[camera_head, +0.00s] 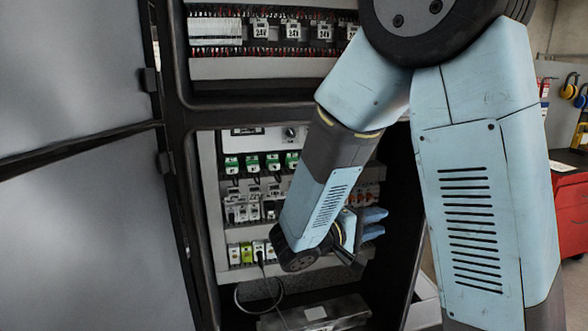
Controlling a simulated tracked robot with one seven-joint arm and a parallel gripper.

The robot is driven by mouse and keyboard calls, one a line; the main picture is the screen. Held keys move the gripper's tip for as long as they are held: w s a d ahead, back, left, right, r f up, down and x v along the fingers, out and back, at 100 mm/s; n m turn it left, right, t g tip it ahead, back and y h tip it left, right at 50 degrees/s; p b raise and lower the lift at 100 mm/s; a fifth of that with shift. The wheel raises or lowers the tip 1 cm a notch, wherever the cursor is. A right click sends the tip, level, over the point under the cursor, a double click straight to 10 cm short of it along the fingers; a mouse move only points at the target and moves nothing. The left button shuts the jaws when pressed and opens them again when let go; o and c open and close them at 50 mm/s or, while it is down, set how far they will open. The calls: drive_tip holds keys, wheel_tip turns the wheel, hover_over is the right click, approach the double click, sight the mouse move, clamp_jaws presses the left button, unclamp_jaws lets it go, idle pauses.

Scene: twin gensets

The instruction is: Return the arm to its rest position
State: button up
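My arm, pale blue with dark joints, fills the middle and right of the head view. It bends down from the top and reaches in front of the open cabinet. My gripper (374,223) is beyond the lower wrist joint, partly hidden by my forearm. Its two blue fingers point right, one above the other, with a dark gap between them. Nothing shows between the fingers. The gripper is in front of the cabinet's lower right part; I cannot tell how far it is from the devices behind.
The open cabinet (187,92) holds rows of terminals, green-topped breakers (252,163) and a looped cable (262,306). A grey door (80,220) stands at the left. A grey box (318,314) sits at the cabinet's bottom. A red tool cabinet (572,212) is at the far right.

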drive_tip(key=s+d+r+m+g+y, duration=0.2)
drive_tip(key=s+d+m+g+y, duration=0.2)
drive_tip(key=s+d+g+y, duration=0.65)
drive_tip(key=s+a+r+m+t+y, duration=0.1)
drive_tip(key=s+a+r+t+y, duration=0.4)
drive_tip(key=s+r+t, duration=0.1)
drive_tip(key=shift+a+r+m+t, duration=0.15)
drive_tip(key=shift+r+m+t, duration=0.15)
drive_tip(key=shift+r+t, duration=0.7)
